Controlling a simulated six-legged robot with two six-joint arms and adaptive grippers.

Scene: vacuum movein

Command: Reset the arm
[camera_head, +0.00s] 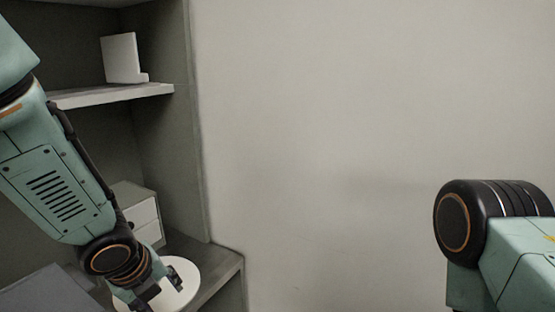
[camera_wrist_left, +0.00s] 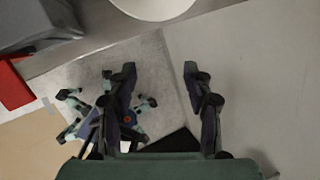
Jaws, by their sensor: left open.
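My left arm comes in from the left in the head view, pointing down. My left gripper (camera_head: 160,291) is at its lower end, just in front of a white round disc (camera_head: 188,268) on the low shelf (camera_head: 222,268). In the left wrist view, my left gripper (camera_wrist_left: 160,72) has its two fingers spread with nothing between them. The disc (camera_wrist_left: 153,8) shows past the fingertips at the top edge, apart from them. Part of my right arm shows at the right of the head view; its gripper is out of view.
A white-fronted box (camera_head: 142,215) stands on the low shelf behind my left arm. A white upright object (camera_head: 121,58) stands on the upper shelf (camera_head: 115,94). A grey item (camera_wrist_left: 42,22) and a red item (camera_wrist_left: 13,86) lie at the wrist view's left. The wall (camera_head: 330,130) is bare.

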